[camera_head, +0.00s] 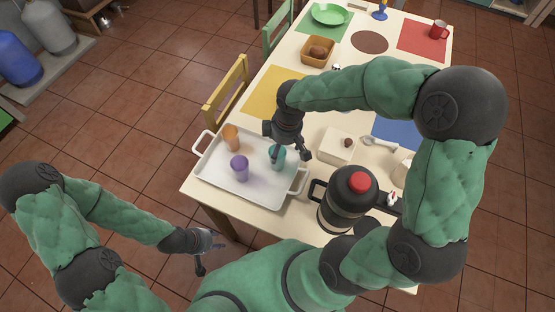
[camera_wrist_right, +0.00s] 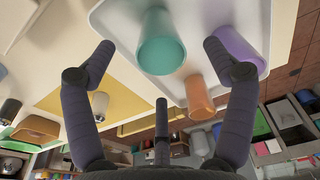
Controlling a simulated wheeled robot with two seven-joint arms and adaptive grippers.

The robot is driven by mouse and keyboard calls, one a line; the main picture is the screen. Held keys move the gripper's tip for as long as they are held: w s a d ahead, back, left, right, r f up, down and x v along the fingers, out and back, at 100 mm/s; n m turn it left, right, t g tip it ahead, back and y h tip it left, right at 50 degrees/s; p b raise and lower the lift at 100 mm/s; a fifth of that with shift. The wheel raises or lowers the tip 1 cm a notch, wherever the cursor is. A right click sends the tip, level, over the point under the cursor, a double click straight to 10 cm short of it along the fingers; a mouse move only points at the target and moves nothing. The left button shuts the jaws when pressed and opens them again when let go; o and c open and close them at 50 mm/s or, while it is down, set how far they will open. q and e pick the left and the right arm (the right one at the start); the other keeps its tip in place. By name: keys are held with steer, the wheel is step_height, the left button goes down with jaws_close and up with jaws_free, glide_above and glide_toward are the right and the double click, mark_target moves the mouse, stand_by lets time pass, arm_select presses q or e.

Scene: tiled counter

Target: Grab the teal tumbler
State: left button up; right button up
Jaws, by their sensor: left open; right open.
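The teal tumbler (camera_head: 278,160) stands at the right side of a white tray (camera_head: 241,196), partly hidden by my right gripper. My right gripper (camera_head: 291,154) is open and empty close to it. In the right wrist view the teal tumbler (camera_wrist_right: 161,45) appears between the two spread fingers of my right gripper (camera_wrist_right: 159,48), towards the top; I cannot tell whether they touch it. My left gripper (camera_head: 208,254) is open and empty, off the table's near left side.
A purple tumbler (camera_head: 239,168) and an orange tumbler (camera_head: 231,138) stand on the tray left of the teal one.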

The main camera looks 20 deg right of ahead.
mark_target(280, 165)
steer(key=shift+w+a+f+b, duration=0.15)
steer(key=shift+f+b, duration=0.35)
steer(key=shift+f, duration=0.5)
steer(key=shift+w+a+f+b, duration=0.1)
steer(key=shift+w+f+b, duration=0.25)
steer(key=shift+f, duration=0.6)
steer(key=shift+w+a+f+b, duration=0.1)
steer(key=shift+f+b, duration=0.5)
steer(key=shift+f, duration=0.4)
steer(key=c, duration=1.2)
